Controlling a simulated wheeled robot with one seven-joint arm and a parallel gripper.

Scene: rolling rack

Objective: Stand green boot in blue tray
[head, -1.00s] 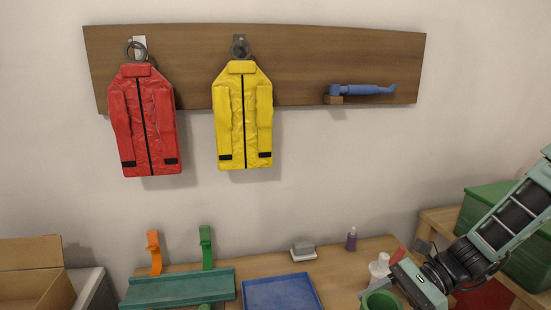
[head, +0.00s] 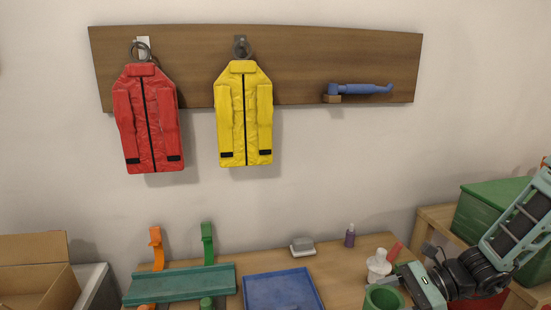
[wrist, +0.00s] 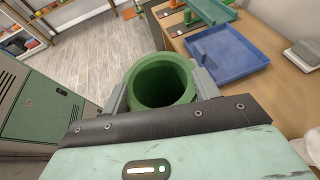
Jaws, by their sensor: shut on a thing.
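The green boot (head: 385,298) is in my gripper, its round open top facing up; in the wrist view its hollow opening (wrist: 162,85) sits between the two jaws. My gripper (wrist: 160,90) is shut on it. The boot's lower part is hidden. The blue tray (head: 281,289) lies on the wooden table, left of the boot in the head view with a gap between them. The tray also shows in the wrist view (wrist: 225,53), ahead and to the right of the boot, and looks empty.
A teal rack (head: 180,284) with orange and green uprights stands left of the tray. A green cabinet (wrist: 45,105) is at left in the wrist view.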

